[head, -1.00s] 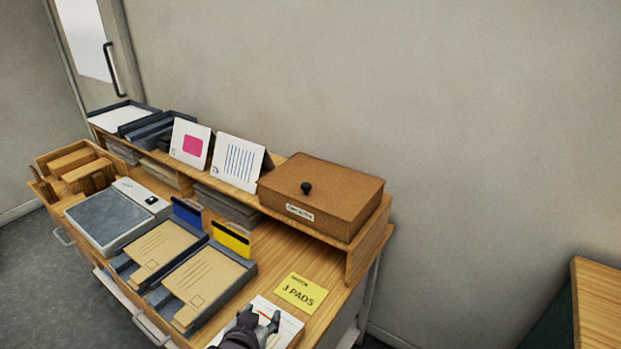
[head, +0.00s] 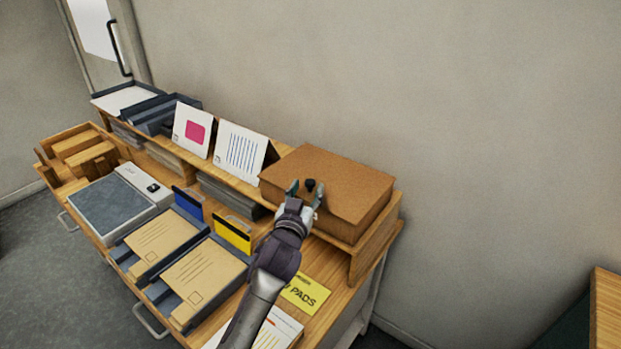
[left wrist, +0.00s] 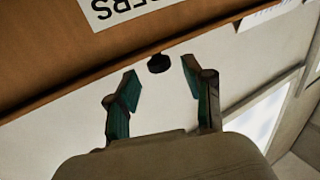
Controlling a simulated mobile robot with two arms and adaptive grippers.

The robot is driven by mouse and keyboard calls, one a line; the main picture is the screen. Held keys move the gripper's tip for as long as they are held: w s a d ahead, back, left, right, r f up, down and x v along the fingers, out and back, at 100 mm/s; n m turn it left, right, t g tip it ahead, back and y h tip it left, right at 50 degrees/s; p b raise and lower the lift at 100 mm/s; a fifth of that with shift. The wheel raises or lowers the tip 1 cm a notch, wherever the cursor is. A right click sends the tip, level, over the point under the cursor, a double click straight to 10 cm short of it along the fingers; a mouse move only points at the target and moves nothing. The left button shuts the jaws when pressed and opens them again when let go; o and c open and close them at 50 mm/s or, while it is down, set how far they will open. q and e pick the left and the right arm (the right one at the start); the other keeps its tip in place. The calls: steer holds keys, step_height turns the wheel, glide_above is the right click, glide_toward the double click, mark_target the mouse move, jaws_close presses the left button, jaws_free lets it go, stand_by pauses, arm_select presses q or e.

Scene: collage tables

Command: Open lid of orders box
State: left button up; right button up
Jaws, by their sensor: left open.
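The orders box (head: 335,182) is a brown box with a closed lid, on the right end of the raised wooden shelf. A small black knob (head: 310,185) sits near the lid's front edge; it also shows in the left wrist view (left wrist: 159,63). My left gripper (head: 306,190) is open at the front of the box, its fingers on either side of the knob in the head view. In the left wrist view the gripper (left wrist: 160,85) has the knob just beyond and between its fingertips, apparently not touching. The box label (left wrist: 118,8) is partly visible there. My right gripper is not in view.
Two cards, one with a pink square (head: 194,131) and one with blue stripes (head: 241,151), stand left of the box. Trays with envelopes (head: 203,276) and a yellow note (head: 305,292) lie on the table below. The wall behind is bare.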

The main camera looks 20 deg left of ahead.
mark_target(309, 183)
arm_select(q)
steer(key=shift+w+a+r, duration=0.1)
steer(key=shift+w, duration=1.75)
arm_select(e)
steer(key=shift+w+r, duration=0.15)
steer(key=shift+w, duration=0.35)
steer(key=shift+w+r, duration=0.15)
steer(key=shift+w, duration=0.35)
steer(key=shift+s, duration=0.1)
arm_select(q)
steer(key=shift+c, duration=0.5)
jaws_close()
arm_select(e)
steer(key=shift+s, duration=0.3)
